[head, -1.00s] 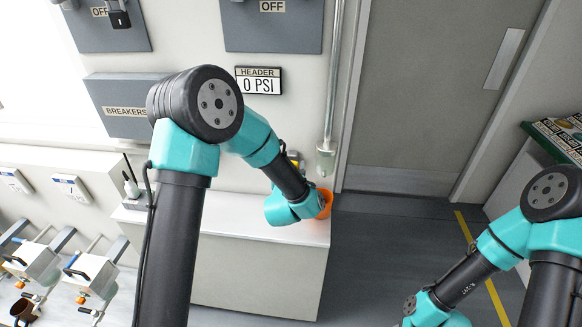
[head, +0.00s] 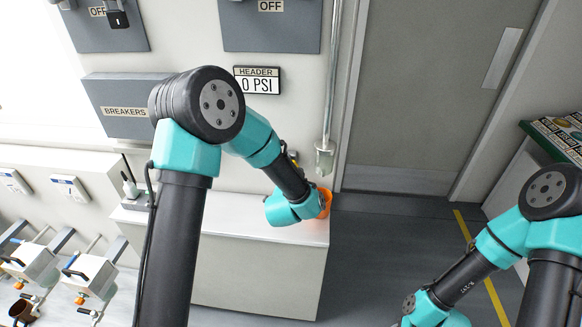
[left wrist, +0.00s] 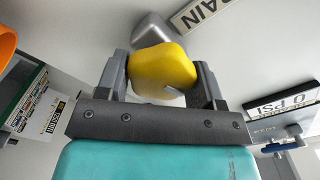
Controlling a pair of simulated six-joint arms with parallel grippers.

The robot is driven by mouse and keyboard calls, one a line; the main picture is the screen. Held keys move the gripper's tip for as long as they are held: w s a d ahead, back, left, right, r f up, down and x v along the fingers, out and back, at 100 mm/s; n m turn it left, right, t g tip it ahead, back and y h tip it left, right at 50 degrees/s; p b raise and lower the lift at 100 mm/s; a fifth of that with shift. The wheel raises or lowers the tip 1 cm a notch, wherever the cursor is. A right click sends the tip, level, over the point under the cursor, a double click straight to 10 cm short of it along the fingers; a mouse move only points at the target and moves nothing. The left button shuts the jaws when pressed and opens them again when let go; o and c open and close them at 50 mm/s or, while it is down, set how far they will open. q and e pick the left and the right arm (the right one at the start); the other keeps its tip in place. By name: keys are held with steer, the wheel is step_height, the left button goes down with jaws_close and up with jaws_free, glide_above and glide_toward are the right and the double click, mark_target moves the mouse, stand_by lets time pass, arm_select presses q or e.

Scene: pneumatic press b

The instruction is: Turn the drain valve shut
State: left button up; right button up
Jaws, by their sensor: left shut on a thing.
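The drain valve's yellow handle (left wrist: 162,72) fills the middle of the left wrist view, in front of a grey metal part (left wrist: 155,32). My left gripper (left wrist: 163,80) is shut on the yellow handle, one finger on each side. In the head view my left arm reaches over the white cabinet and hides most of the valve and the gripper's fingers. My right arm is at lower right, with its gripper outside the picture.
An orange container (head: 325,203) is beside my left wrist on the white cabinet (head: 255,268). A vertical pipe (head: 333,80) stands close to the right. The header display (head: 257,80) reads 0 PSI. The floor by the grey door (head: 425,80) is clear.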

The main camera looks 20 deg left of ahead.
arm_select(q)
steer(key=shift+f+m, duration=0.15)
steer(key=shift+m, duration=1.15)
steer(key=o, duration=0.9)
steer(key=shift+s+d, duration=0.1)
steer(key=shift+s, duration=0.05)
